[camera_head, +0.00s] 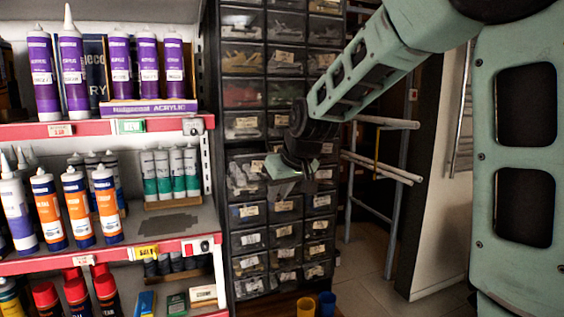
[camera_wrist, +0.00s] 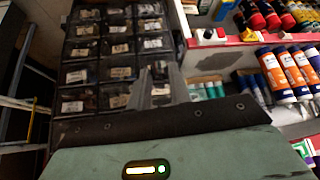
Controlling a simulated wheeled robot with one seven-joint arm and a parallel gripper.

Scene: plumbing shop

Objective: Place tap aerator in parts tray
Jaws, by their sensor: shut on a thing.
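My gripper (camera_head: 288,190) hangs from the green arm in front of the drawer cabinet in the head view. Its grey fingers (camera_wrist: 163,80) also show in the wrist view, pointing toward the cabinet. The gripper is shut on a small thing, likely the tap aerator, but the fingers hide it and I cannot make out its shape. I cannot identify a parts tray for certain. A dark, flat, rectangular patch (camera_head: 168,225) lies on the bare part of the middle shelf, left of and lower than my gripper; I cannot tell whether it is a tray.
The drawer cabinet (camera_head: 246,123) stands behind my gripper. Left of it, shelves with red edges (camera_head: 110,129) hold purple tubes (camera_head: 75,62), orange-and-blue tubes (camera_head: 76,207) and green-and-white tubes (camera_head: 163,176). A yellow cup (camera_head: 306,307) and a blue cup (camera_head: 327,304) stand low down. A pipe rack (camera_head: 385,172) stands at right.

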